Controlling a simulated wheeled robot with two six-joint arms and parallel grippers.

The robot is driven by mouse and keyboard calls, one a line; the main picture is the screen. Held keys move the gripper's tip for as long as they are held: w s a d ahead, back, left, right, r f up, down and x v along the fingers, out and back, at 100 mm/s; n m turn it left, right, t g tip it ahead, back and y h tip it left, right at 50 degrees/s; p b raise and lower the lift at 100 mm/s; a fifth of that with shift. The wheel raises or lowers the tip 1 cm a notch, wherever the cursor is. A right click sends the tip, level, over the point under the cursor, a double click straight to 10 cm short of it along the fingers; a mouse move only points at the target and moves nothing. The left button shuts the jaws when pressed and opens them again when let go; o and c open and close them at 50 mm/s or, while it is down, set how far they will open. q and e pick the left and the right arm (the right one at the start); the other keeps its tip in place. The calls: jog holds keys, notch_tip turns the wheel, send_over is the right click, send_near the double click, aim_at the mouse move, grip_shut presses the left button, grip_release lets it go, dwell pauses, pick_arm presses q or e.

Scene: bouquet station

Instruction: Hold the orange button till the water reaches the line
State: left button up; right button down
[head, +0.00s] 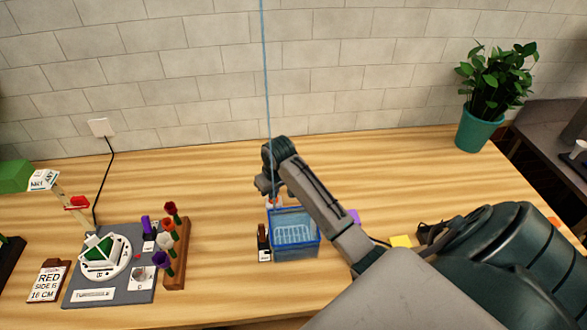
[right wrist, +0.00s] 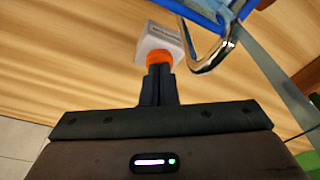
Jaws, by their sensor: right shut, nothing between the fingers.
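The blue see-through container (head: 318,240) stands on the table below my right arm; its blue rim (right wrist: 205,12) shows at the top of the right wrist view. A white block (right wrist: 160,38) carries the orange button (right wrist: 159,58). My right gripper (right wrist: 159,70) is shut and empty, its fingertips at the button and seemingly touching it; I cannot tell how far it is pressed. In the head view the right gripper (head: 268,188) is just behind the container. A chrome spout (right wrist: 217,58) curves beside the button. I cannot make out the water level or the line. My left gripper is out of view.
A thin blue vertical strand (head: 266,80) rises from the container area. To the left are a grey board (head: 140,290) with a round white holder and a wooden rack (head: 177,275) with flowers. A potted plant (head: 480,125) stands back right. The table's back middle is clear.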

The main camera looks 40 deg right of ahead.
dwell(0.5)
jog(key=shift+r, duration=2)
